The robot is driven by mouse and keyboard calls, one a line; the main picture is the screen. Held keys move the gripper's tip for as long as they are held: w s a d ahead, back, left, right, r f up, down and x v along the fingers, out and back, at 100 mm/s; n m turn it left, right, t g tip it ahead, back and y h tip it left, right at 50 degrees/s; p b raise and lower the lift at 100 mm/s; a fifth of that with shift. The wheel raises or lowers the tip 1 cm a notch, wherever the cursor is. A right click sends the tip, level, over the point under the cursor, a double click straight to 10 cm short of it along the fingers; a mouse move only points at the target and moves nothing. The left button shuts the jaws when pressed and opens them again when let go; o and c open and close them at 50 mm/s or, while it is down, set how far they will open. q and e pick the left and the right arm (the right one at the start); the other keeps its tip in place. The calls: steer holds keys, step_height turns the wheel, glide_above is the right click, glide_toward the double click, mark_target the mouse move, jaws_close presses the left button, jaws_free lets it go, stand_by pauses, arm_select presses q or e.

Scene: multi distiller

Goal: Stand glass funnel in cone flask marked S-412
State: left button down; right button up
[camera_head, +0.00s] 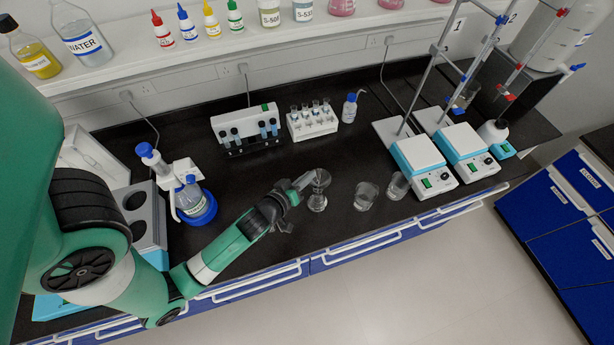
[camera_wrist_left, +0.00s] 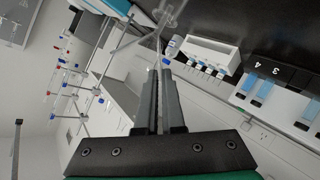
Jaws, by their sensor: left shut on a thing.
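My left gripper (camera_head: 297,187) reaches in from the left over the front part of the black bench. It is shut on the clear glass funnel (camera_head: 321,178), whose wide mouth shows just beyond the fingertips. Clear glass, seemingly the funnel (camera_wrist_left: 172,14), also shows past the closed fingers (camera_wrist_left: 160,85) in the left wrist view. A clear cone flask (camera_head: 317,203) stands on the bench directly below the funnel in the head view. I cannot tell whether the funnel's stem is inside its neck. No label on the flask is readable. My right gripper is not in view.
Two glass beakers (camera_head: 366,194) (camera_head: 398,186) stand to the right of the flask, before the hotplate stirrers (camera_head: 419,153). A white vial rack (camera_head: 313,124) and a tube block (camera_head: 245,128) stand behind. Bench between is clear.

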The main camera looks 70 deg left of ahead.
arm_select(q)
steer(key=shift+f+b, duration=0.85)
steer(key=shift+f, duration=0.15)
steer(key=c, duration=1)
jaws_free()
steer(key=shift+o, duration=0.2)
steer(key=shift+s, duration=0.1)
steer(key=b+v, duration=0.2)
steer(key=v, duration=0.9)
steer(key=shift+s+d, duration=0.15)
steer(key=shift+d, duration=0.05)
steer(key=shift+r, duration=0.1)
